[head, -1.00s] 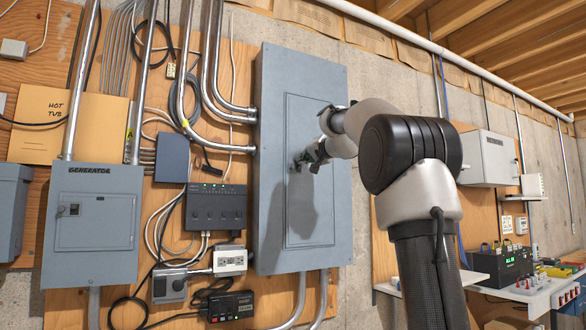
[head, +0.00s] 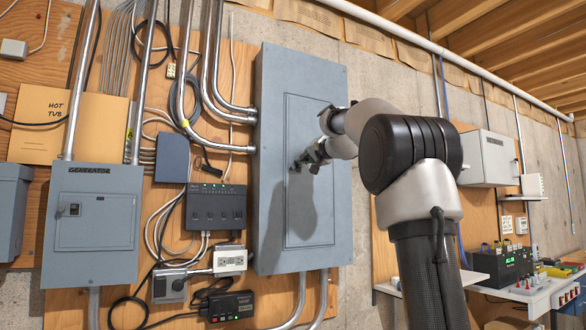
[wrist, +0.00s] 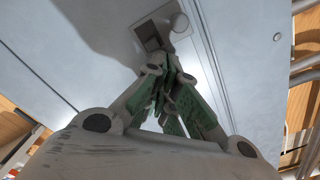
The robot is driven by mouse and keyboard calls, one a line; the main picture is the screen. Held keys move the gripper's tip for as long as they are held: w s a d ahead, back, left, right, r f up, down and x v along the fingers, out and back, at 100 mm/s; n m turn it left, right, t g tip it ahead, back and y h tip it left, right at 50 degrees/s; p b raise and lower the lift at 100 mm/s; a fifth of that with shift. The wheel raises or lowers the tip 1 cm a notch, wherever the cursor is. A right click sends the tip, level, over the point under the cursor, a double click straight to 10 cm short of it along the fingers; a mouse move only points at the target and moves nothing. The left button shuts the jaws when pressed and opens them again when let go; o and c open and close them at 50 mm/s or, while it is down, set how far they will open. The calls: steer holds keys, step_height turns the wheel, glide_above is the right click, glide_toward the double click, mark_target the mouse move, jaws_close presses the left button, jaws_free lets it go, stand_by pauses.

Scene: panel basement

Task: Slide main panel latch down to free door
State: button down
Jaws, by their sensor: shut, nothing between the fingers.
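The main panel (head: 266,200) is a tall grey box on the wall with an inset door (head: 312,225), which looks shut. In the wrist view the latch plate (wrist: 143,29) sits on the grey door (wrist: 70,70), with a dark recess and a round knob (wrist: 181,22) at its edge. My gripper (head: 297,165) is at the door's left side, and its shadow falls on the door. In the wrist view my gripper (wrist: 168,64) has its green-padded fingers together and empty, tips right at the latch plate. I cannot tell whether they touch it. My gripper hides the latch in the head view.
A grey generator panel (head: 95,225) and a black box with green lights (head: 216,207) are left of the main panel. Conduits (head: 212,80) run into its left side. A shelf (head: 520,295) with small parts stands at the right, beyond my arm.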

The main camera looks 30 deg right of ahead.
steer(key=shift+f, duration=0.55)
steer(key=shift+r, duration=0.2)
stand_by(0.7)
steer(key=s, duration=0.7)
steer(key=shift+d, duration=0.15)
stand_by(0.5)
